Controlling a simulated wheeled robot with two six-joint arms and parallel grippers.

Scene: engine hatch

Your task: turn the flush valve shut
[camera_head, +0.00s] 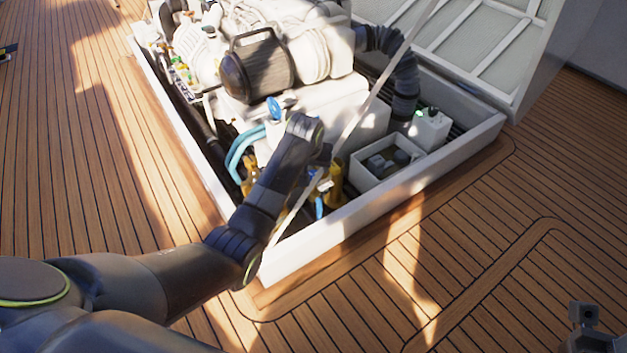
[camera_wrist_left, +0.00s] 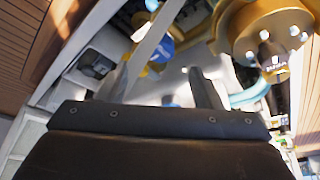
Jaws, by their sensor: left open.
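My left arm reaches into the open engine hatch, and its wrist hides part of the valve area in the head view. My left gripper (camera_wrist_left: 168,88) is open, its two fingers apart with nothing held between them. A blue valve handle (camera_head: 319,207) hangs beside brass fittings (camera_head: 334,182) near the hatch's front corner. Blue parts on brass (camera_wrist_left: 160,50) lie beyond the fingers in the wrist view. Another blue handle (camera_head: 273,108) stands farther back. I cannot tell which one is the flush valve. My right gripper (camera_head: 584,314) shows only partly at the lower right.
The white hatch rim (camera_head: 345,240) surrounds the engine (camera_head: 300,50). A pale strut (camera_head: 375,85) crosses diagonally close to my left wrist. A white open box (camera_head: 385,165) and a white bottle (camera_head: 430,128) stand to the right. A large brass flange (camera_wrist_left: 270,30) is right in the wrist view.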

